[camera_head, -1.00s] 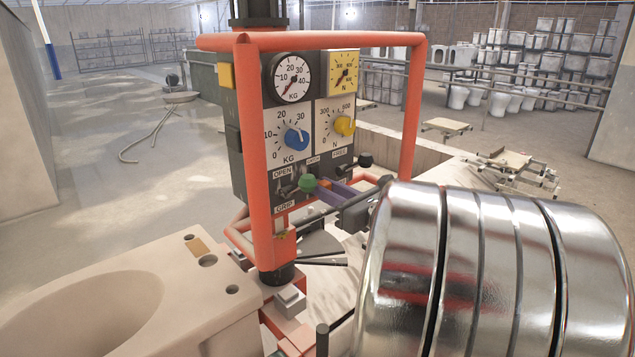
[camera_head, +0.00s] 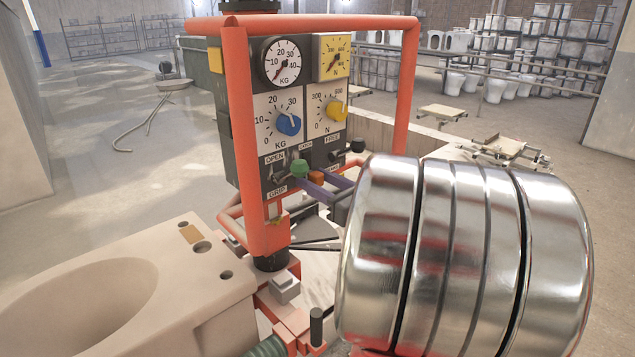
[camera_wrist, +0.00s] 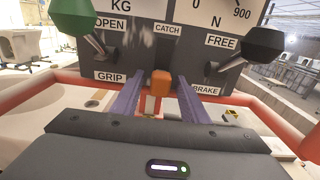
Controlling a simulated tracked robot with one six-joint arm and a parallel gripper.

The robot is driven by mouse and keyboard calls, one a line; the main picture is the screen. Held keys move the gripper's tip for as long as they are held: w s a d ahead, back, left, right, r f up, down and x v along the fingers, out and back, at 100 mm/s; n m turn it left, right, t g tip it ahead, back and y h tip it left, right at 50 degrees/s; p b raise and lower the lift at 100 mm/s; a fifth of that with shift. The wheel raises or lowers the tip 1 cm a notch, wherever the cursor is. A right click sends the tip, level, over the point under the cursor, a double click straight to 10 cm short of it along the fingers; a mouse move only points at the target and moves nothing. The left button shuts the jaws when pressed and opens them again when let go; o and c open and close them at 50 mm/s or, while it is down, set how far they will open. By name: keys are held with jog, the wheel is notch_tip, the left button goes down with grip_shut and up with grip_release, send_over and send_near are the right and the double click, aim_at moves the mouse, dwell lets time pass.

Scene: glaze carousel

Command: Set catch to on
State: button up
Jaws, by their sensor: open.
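The catch is a small orange-capped lever (camera_wrist: 160,84) on the dark control panel, below the CATCH label (camera_wrist: 168,29) in the wrist view. It also shows as an orange spot (camera_head: 316,177) in the head view. My gripper (camera_wrist: 159,86) is open, with one purple finger on each side of the orange cap. A gap shows on both sides in the wrist view; contact cannot be told. Its fingers (camera_head: 328,190) point at the panel's lower part in the head view. I cannot tell whether the catch is on or off.
A green-knobbed lever (camera_wrist: 72,17) is close left, by OPEN and GRIP. A black-knobbed lever (camera_wrist: 264,45) is close right, by FREE and BRAKE. Blue (camera_head: 288,124) and yellow (camera_head: 336,110) dials sit above. An orange frame (camera_head: 240,130) surrounds the panel; a pale toilet bowl (camera_head: 170,290) stands left.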

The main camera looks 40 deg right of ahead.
jog(key=shift+s, duration=0.1)
jog(key=s, duration=1.3)
jog(key=shift+s+a, duration=0.3)
jog(key=shift+a, duration=0.05)
dwell(0.4)
